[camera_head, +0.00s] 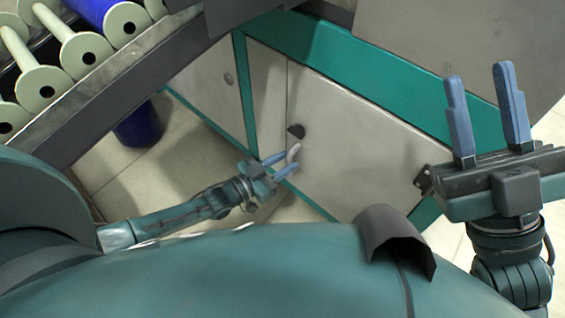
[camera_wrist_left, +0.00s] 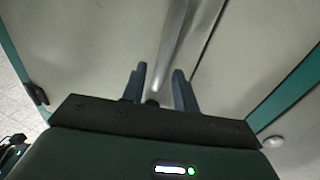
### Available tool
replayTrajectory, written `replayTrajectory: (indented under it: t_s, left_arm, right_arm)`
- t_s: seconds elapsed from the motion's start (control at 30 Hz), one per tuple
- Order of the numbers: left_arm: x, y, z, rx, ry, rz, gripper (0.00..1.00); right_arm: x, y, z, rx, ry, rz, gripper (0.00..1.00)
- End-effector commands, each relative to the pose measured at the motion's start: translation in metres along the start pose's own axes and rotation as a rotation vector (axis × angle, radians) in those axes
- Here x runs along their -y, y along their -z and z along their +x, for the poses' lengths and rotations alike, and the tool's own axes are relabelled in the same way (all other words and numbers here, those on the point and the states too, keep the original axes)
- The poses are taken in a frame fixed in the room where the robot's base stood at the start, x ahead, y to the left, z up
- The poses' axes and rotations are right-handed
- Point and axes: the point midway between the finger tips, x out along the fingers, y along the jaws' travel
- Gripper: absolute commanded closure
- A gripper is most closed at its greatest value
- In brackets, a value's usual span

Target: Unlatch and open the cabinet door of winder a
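The pale grey cabinet door (camera_head: 350,150) sits in a teal frame and looks shut. A light metal handle (camera_head: 294,152) is near its left edge, below a dark bracket (camera_head: 296,130). In the left wrist view the handle (camera_wrist_left: 174,45) is a long bar beside the door seam. My left gripper (camera_head: 279,166) is at the handle with its blue fingers apart. In the left wrist view the bar runs toward the gap between the fingers (camera_wrist_left: 158,88); contact cannot be told. My right gripper (camera_head: 487,110) is open and empty, raised at the right.
A dark hinge (camera_head: 424,180) is on the door's right edge. Another pale panel (camera_head: 205,80) is to the left. A rack of pale and blue bobbins (camera_head: 83,53) fills the upper left, with a blue bin (camera_head: 138,126) below. Tiled floor is clear before the cabinet.

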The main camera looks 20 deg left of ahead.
Motion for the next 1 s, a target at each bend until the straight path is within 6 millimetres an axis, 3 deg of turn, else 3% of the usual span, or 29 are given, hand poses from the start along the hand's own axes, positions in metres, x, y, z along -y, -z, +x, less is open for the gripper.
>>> replayTrajectory:
  t_s: [0.37, 1.0]
  left_arm:
    - [0.0000, -0.0002, -0.0004, 0.000, 0.000, 0.000, 1.00]
    - [0.0016, 0.0002, -0.0069, 0.000, 0.010, -0.002, 1.00]
  right_arm:
    - [-0.0001, 0.0000, -0.0001, 0.000, 0.000, 0.000, 0.69]
    - [-0.0007, 0.0005, 0.0017, 0.010, 0.000, 0.007, 0.69]
